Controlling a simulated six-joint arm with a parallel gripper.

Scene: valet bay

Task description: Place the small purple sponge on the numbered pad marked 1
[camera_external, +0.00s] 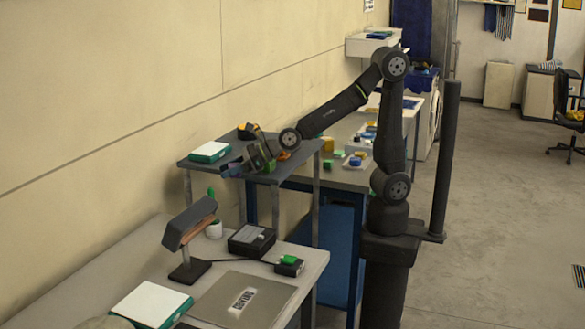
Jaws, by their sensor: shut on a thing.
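My gripper (246,167) is at the end of my arm, which reaches left over a raised grey shelf (290,157). It is shut on a small purple-blue piece, which appears to be the purple sponge (231,170). The sponge is at the shelf's front left edge; I cannot tell whether it touches the shelf or hangs in front of it. I cannot make out a pad marked 1 in this view. The gripper and arm hide part of the shelf top.
A white-and-green box (210,152) sits on the shelf's left end. Below, a desk holds a lamp (188,222), a black box (251,239), a grey mat (215,300) and a white-and-green book (147,303). Small coloured items lie on the counter behind. The floor at right is open.

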